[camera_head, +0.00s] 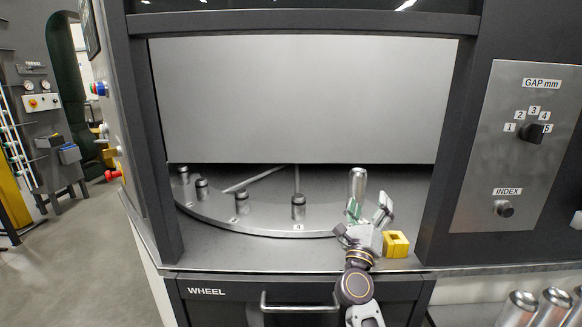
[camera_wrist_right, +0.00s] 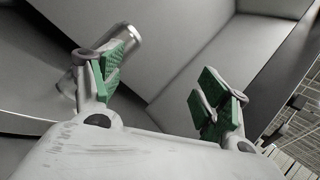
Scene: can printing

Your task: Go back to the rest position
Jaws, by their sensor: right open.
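My right gripper (camera_head: 368,211) is in front of the machine opening, at the right part of the turntable. Its green-padded fingers stand apart with nothing between them; they also show in the right wrist view (camera_wrist_right: 165,85). A silver can (camera_head: 358,182) stands upright on the turntable just behind the gripper. In the right wrist view the can (camera_wrist_right: 125,40) appears beyond the left finger, outside the jaws. Its lower part is partly hidden by the finger. My left gripper is not in either view.
The turntable (camera_head: 260,222) carries several short pegs (camera_head: 298,206). A yellow block (camera_head: 396,244) sits on the ledge right of my gripper. A grey shutter (camera_head: 300,100) hangs above. Below are a drawer handle (camera_head: 300,303) and several cans (camera_head: 520,308) at lower right. Floor is free at left.

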